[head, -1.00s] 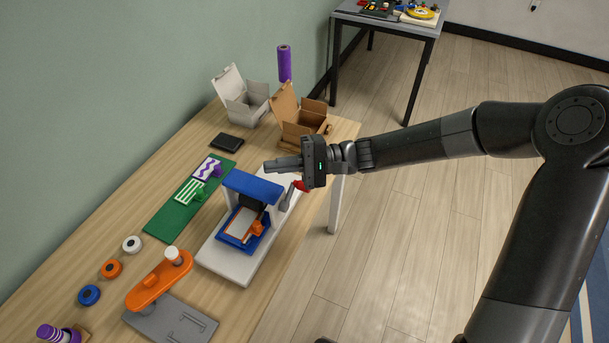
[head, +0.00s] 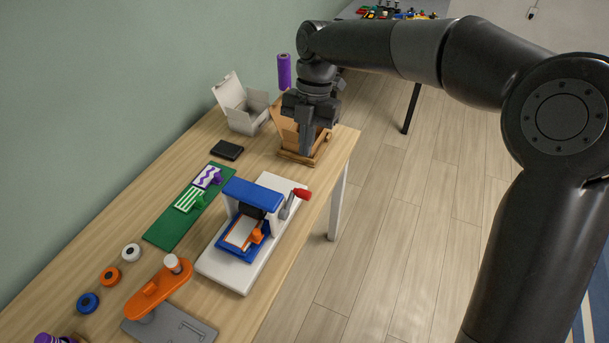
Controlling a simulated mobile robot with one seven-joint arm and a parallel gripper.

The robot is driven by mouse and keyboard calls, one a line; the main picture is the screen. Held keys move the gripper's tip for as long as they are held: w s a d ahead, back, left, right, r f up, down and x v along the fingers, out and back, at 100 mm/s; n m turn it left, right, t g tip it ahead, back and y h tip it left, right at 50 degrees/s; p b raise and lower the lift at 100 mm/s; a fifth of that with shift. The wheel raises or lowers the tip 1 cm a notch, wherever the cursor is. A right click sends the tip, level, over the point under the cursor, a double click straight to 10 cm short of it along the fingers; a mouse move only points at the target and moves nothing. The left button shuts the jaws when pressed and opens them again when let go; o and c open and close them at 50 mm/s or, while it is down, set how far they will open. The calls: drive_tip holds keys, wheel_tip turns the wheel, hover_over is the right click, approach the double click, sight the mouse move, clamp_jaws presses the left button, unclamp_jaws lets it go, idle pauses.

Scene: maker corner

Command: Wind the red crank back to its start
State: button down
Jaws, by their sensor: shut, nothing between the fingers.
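The red crank handle (head: 301,194) sits at the end of a grey crank arm (head: 287,208) on the right side of the small press (head: 251,192). The press has a blue top beam and a white base, and stands near the table's right edge. The crank arm tilts up and away to the right. My gripper (head: 306,150) points down, shut and empty, above and beyond the crank. It is apart from the crank and overlaps the brown cardboard box in the picture.
Behind the press stand a brown box (head: 285,130), a white box (head: 238,115) and a purple roll (head: 284,72). A green mat (head: 165,232) with stencils lies left of it. An orange tool (head: 158,287) is in front. Floor is free to the right.

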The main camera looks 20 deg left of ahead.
hover_over(303, 194)
drive_tip(key=s, duration=0.1)
wheel_tip(303, 194, down, 9)
drive_tip(key=f, duration=0.1)
drive_tip(key=w+f, duration=0.1)
drive_tip(key=f, duration=0.1)
drive_tip(key=shift+f, duration=0.1)
drive_tip(key=shift+w+f, duration=0.3)
drive_tip(key=shift+f, duration=0.1)
drive_tip(key=shift+w+f, duration=0.1)
drive_tip(key=shift+w, duration=0.1)
idle(0.6)
